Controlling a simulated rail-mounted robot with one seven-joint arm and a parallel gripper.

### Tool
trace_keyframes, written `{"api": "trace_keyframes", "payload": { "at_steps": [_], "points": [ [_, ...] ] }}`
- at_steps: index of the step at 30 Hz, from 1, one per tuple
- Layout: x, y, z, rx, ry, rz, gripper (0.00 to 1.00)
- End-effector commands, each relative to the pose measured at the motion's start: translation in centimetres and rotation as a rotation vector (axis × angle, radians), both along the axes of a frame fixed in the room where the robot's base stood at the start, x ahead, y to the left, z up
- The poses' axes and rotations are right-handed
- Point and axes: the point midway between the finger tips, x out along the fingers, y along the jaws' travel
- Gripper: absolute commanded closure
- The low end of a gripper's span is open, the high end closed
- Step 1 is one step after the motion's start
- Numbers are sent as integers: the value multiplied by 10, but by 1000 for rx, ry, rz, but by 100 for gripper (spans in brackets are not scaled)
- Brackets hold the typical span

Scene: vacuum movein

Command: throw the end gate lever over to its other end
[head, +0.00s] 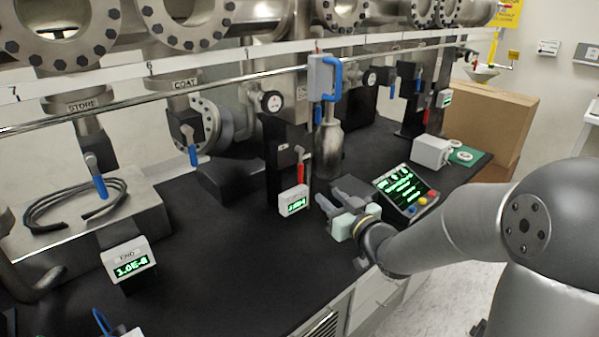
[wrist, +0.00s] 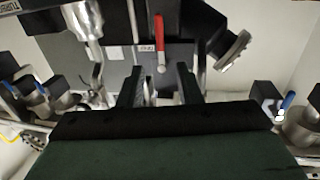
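My gripper (head: 345,198) is over the right part of the black bench, left of a small control screen. In the wrist view its two dark fingers (wrist: 159,84) are apart, with nothing seen held between them. A red lever (head: 300,172) hangs down on a black post, left of my gripper and apart from it. It also shows in the wrist view as a red lever (wrist: 160,43), beyond the fingers. No lever carries a readable end gate label, so I cannot tell which one is the end gate lever. A display marked END (head: 126,258) stands at front left.
Blue levers hang at STORE (head: 100,187), COAT (head: 193,155) and farther back (head: 417,85). The middle front of the bench is clear.

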Motion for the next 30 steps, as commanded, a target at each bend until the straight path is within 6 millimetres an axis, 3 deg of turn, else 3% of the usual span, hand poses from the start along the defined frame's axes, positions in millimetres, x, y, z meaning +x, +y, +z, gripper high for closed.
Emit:
{"api": "trace_keyframes", "payload": {
  "at_steps": [12,18,24,30],
  "points": [
    [76,52,1,1,2,1,68],
    [105,72,1,0,2,0,68],
    [120,80,0,-1,2,-2,68],
    [122,82,0,-1,2,-2,68]
  ]
}}
